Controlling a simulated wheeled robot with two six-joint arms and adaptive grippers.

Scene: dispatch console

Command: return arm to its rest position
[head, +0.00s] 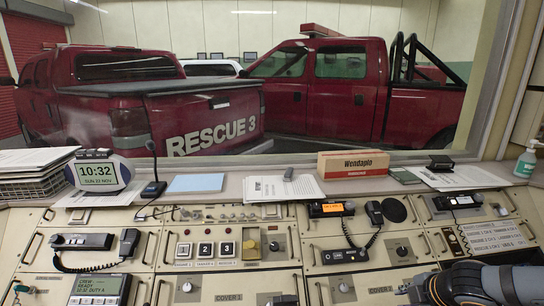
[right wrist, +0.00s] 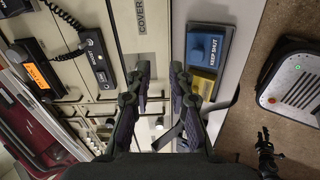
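My right arm (head: 485,284) comes in at the lower right of the head view, low over the front of the console. In the right wrist view my right gripper (right wrist: 160,82) has its two dark fingers apart, with nothing between them. It hangs above the console front and its pale ledge. My left gripper (right wrist: 265,140) shows small and dark at the lower right of the right wrist view, over the brown floor, with its fingertips apart and nothing visible in them. The left arm does not show in the head view.
Below the right gripper lie a blue box marked KEEP SHUT (right wrist: 208,45) and a yellow piece (right wrist: 203,84). The console carries radios, including an orange-lit one (head: 332,208), corded handsets and a clock (head: 98,172). A Wendaplo box (head: 352,165) stands on the back shelf.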

